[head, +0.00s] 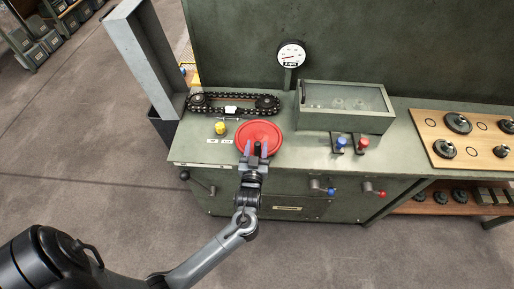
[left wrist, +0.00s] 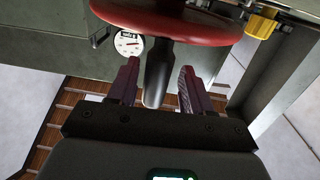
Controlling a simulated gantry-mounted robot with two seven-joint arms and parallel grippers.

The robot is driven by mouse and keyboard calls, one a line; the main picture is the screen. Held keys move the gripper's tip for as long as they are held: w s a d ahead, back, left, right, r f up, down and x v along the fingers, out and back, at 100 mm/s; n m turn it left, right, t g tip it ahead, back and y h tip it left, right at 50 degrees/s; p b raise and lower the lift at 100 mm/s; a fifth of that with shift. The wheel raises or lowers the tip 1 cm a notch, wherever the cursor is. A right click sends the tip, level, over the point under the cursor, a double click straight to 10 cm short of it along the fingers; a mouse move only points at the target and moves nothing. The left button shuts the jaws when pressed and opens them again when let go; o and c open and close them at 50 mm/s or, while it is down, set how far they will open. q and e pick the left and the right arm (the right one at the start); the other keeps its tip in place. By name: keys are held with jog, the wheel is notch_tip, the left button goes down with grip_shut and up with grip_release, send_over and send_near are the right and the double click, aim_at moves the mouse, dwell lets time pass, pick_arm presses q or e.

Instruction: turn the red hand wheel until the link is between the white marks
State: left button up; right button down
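The red hand wheel (head: 258,133) lies near the front edge of the green bench; its red rim (left wrist: 180,25) fills the top of the left wrist view. My left gripper (head: 254,157) is at the wheel's front side. In the left wrist view its two fingers (left wrist: 158,80) are apart, with the wheel's dark handle (left wrist: 155,68) between them and gaps showing on both sides. A black chain (head: 205,109) runs around two sprockets behind the wheel. A pale link (head: 231,109) shows on its near run. The white marks are too small to make out. My right gripper is out of view.
A yellow knob (head: 220,128) stands left of the wheel. A dial gauge (head: 291,54) and a glass-lidded box (head: 345,105) are behind and right. Blue (head: 341,142) and red (head: 362,143) knobs are at right. A tall grey panel (head: 146,50) rises beside the chain.

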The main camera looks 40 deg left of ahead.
pick_arm(q)
jog(key=shift+d, duration=0.15)
jog(key=shift+s+d, duration=0.15)
jog(key=shift+s, duration=0.1)
jog(key=p+v, duration=0.1)
jog(key=v, duration=0.9)
